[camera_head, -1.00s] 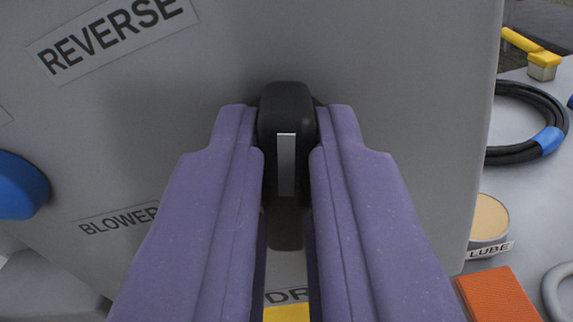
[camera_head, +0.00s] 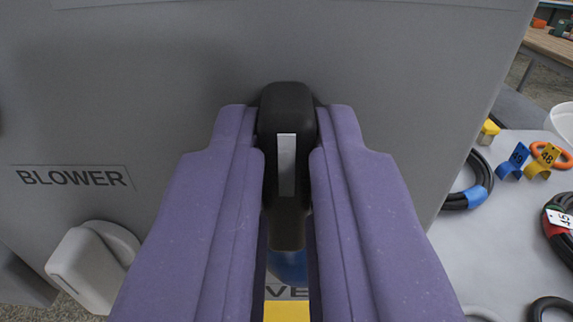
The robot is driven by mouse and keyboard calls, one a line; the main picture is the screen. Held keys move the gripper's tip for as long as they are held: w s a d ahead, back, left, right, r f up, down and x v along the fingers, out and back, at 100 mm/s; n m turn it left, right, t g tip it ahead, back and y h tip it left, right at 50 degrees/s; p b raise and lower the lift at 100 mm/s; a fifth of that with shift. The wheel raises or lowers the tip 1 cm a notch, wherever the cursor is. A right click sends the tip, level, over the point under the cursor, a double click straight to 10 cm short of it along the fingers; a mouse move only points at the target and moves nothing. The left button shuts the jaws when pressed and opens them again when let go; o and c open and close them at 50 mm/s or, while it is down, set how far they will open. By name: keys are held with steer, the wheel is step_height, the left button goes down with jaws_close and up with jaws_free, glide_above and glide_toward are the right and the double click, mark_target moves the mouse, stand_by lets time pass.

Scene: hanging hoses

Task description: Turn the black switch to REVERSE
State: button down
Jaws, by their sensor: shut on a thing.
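The black switch (camera_head: 287,108) with a pale stripe on its face stands out from the grey panel (camera_head: 410,80). My gripper (camera_head: 287,150) has its two purple fingers on either side of the switch, shut on it. The stripe runs upright in the picture, in line with the fingers. The REVERSE label is out of view. A label ending in "VE" (camera_head: 287,293) shows partly between the fingers, its rest hidden.
A BLOWER label (camera_head: 72,177) is at left on the panel. A grey-white fitting (camera_head: 93,265) is at lower left. On the table at right lie black hose coils (camera_head: 468,185), blue and yellow numbered tags (camera_head: 512,160) and an orange ring (camera_head: 551,154). The blue piece (camera_head: 289,265) below the switch is mostly hidden.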

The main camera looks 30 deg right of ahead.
steer(key=c, duration=1.1)
jaws_free()
steer(key=p+v, duration=0.1)
steer(key=v, duration=0.6)
steer(key=shift+s+a+p, duration=0.15)
steer(key=shift+s+p, duration=0.25)
